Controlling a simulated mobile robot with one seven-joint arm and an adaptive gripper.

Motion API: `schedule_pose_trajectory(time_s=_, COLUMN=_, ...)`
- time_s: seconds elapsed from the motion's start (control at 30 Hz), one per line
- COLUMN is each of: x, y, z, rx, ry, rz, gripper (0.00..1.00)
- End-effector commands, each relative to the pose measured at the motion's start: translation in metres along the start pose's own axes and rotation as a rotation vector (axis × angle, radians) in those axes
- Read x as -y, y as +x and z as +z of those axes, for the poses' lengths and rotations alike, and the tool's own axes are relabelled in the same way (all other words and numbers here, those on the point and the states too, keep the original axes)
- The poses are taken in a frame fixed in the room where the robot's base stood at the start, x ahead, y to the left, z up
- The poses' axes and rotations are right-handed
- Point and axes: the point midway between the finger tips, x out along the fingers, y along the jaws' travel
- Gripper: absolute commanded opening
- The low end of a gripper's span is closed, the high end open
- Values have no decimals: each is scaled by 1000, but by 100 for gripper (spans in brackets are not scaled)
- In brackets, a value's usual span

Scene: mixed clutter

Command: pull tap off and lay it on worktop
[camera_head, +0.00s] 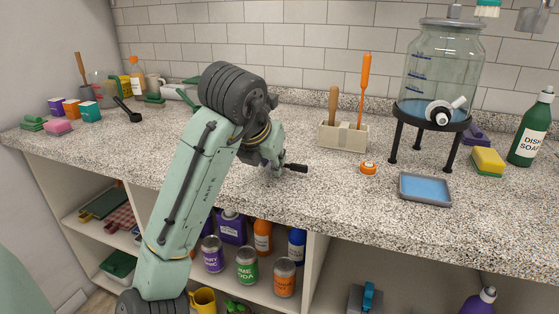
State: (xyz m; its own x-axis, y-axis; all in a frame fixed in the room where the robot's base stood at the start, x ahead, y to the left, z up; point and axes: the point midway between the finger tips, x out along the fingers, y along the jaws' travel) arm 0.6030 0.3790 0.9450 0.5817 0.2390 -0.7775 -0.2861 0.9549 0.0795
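The tap (457,103) is white with a dark ring and sits at the front of the glass drink dispenser (440,60), low on its wall. The dispenser stands on a black legged stand (398,134) on the worktop (330,205). A little blue liquid lies in the jar's bottom. My gripper (297,168) is low over the worktop, left of and well apart from the tap. Its dark fingers point right, and I cannot tell whether they are open or shut. I see nothing held.
A blue-filled tray (426,189) lies in front of the stand. An orange cap (368,168) and a tool holder (342,136) stand between gripper and stand. A yellow sponge (488,161) and dish soap bottle (530,130) are at right. The front right worktop is clear.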

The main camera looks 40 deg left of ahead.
Motion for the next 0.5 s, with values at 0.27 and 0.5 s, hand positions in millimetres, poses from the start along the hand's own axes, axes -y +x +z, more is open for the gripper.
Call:
schedule_pose_trajectory(time_s=0.27, x=0, y=4, z=-3, rx=0, ry=0, rz=0, gripper=0)
schedule_pose_trajectory(time_s=0.5, x=0, y=4, z=-3, rx=0, ry=0, rz=0, gripper=25)
